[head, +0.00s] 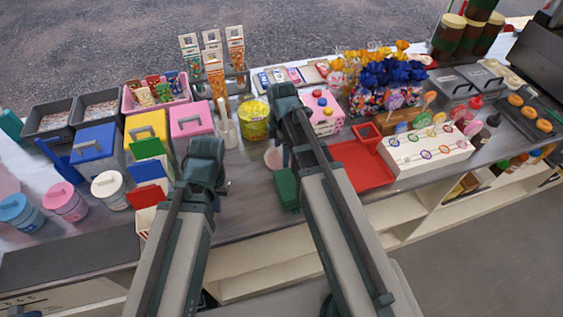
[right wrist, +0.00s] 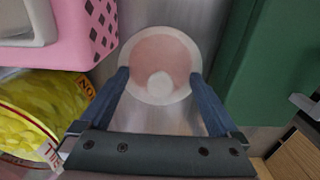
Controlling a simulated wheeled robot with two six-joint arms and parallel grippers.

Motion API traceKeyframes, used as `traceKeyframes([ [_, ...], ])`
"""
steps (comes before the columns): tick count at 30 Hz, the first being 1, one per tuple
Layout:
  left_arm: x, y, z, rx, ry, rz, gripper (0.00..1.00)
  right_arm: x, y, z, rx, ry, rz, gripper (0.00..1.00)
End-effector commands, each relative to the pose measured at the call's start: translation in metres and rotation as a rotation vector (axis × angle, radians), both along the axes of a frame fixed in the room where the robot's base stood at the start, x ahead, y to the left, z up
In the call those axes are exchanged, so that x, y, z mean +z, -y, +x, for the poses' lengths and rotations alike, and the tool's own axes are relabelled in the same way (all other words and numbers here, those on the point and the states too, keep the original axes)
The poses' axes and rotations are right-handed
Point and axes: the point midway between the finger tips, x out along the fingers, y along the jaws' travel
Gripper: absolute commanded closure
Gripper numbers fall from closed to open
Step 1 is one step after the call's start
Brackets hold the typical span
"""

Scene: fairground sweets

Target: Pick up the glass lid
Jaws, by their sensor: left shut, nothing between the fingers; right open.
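The glass lid (right wrist: 160,65) is a round, pale pinkish disc with a whitish rim and a white knob. It lies flat on the grey counter in the right wrist view. In the head view the lid (head: 272,158) is partly hidden by my right arm. My right gripper (right wrist: 158,78) is open above the lid, its fingers to either side of the knob and not closed on it. In the head view its fingertips are hidden. My left gripper (head: 206,152) is shut and empty, over the counter left of the lid.
A green box (head: 287,189) stands close in front of the lid, and a yellow tub (head: 255,119) stands behind it. A pink box with coloured balls (head: 325,118) and a red tray (head: 360,167) are to the right. Coloured bins crowd the left.

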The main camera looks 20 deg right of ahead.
Motion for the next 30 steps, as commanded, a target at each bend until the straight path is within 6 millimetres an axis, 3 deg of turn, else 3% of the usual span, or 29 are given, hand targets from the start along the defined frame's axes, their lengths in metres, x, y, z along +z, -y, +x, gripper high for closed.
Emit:
traceKeyframes([
  [6, 0.0006, 0.0001, 0.0000, 0.000, 0.000, 0.000, 1.00, 0.0006, -0.0001, -0.0001, 0.000, 0.000, 0.000, 0.04],
  [21, 0.0004, 0.0000, 0.0000, 0.000, 0.000, 0.000, 1.00, 0.0004, -0.0001, -0.0002, 0.000, 0.000, 0.000, 0.94],
  [30, 0.0001, 0.0000, 0.0000, 0.000, 0.000, 0.000, 1.00, 0.0001, -0.0002, -0.0006, 0.000, -0.001, 0.000, 0.98],
])
